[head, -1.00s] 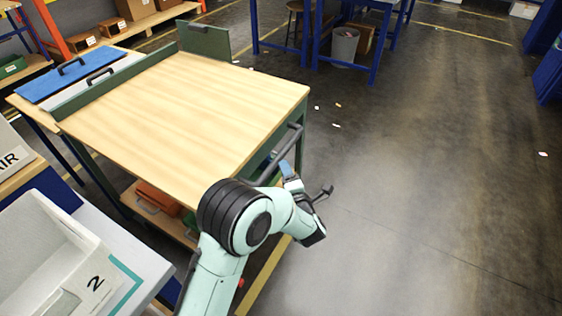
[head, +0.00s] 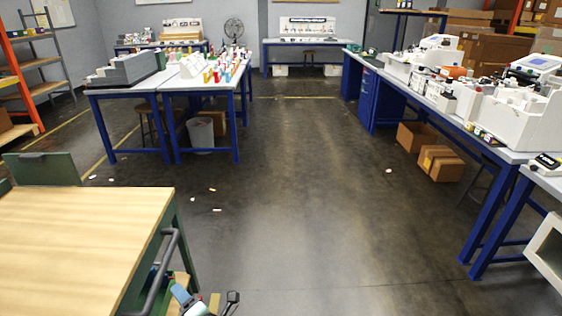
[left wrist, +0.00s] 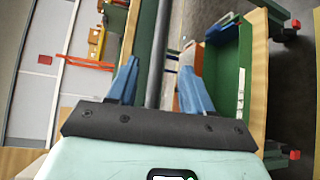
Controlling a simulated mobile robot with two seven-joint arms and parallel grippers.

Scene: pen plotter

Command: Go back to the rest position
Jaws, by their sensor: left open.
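My left gripper (head: 181,292) shows at the bottom edge of the head view, beside the wood-topped cart (head: 80,235), with most of its arm out of the frame. In the left wrist view its two blue fingers (left wrist: 160,85) stand well apart, open and empty. The cart's dark push handle (head: 166,265) is close by the gripper. In the left wrist view a grey bar (left wrist: 156,50) runs in the picture between the fingers; whether it lies at fingertip depth I cannot tell. My right gripper is not in view.
Open floor (head: 310,190) runs down the middle, with a few small scraps on it. A blue-legged table (head: 145,85) with a bin (head: 201,133) below stands at back left. A long bench (head: 430,95) with machines lines the right, cardboard boxes (head: 440,163) beneath it.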

